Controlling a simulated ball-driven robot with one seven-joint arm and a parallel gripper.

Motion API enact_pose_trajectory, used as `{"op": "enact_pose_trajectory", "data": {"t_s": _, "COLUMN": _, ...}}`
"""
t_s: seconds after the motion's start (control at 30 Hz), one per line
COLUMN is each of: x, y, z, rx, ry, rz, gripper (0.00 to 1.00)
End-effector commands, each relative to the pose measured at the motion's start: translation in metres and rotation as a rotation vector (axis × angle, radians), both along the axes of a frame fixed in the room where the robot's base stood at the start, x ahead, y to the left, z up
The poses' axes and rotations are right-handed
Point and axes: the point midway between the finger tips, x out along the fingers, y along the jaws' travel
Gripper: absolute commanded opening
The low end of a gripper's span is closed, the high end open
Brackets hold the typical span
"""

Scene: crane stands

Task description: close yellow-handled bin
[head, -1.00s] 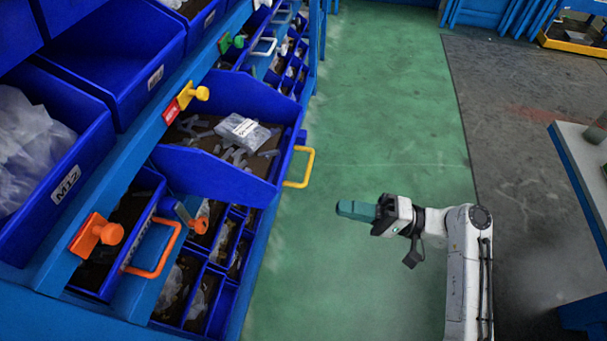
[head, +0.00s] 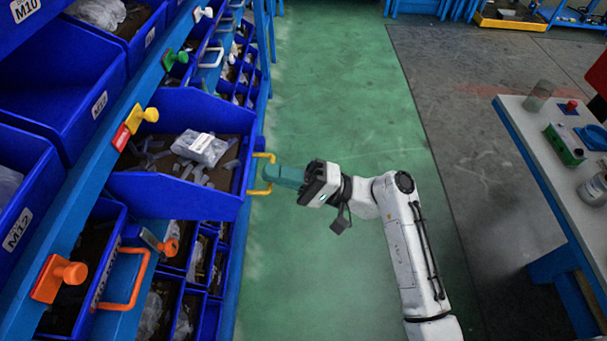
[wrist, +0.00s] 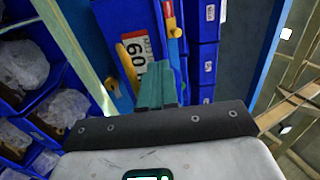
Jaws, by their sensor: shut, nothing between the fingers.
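The yellow-handled bin (head: 180,205) is a blue drawer pulled out from the shelf at the left in the head view. It holds a clear bag and loose pieces. Its yellow handle (head: 262,158) sticks out from its front toward the aisle. My gripper (head: 270,176) has teal fingers, shut and empty, with the tips at the handle; whether they touch it I cannot tell. In the wrist view the shut fingers (wrist: 157,85) point at a blue front with a white label, and the yellow handle (wrist: 127,66) shows just left of them, partly hidden.
An orange-handled bin (head: 103,262) sits nearer, with an orange knob (head: 62,276) beside it. A yellow knob (head: 146,115) is on the shelf rail. A workbench (head: 535,125) stands at the right. The green floor (head: 335,80) between is clear.

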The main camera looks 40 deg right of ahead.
Motion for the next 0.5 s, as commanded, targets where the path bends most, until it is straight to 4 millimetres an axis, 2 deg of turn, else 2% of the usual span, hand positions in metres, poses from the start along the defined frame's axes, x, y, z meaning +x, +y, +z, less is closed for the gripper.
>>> {"op": "enact_pose_trajectory", "data": {"t_s": 0.2, "x": 0.014, "y": 0.014, "z": 0.009, "rx": 0.0, "ry": 0.0, "rz": 0.0, "gripper": 0.0}}
{"op": "enact_pose_trajectory", "data": {"t_s": 0.5, "x": 0.017, "y": 0.017, "z": 0.01, "rx": 0.0, "ry": 0.0, "rz": -0.001, "gripper": 0.0}}
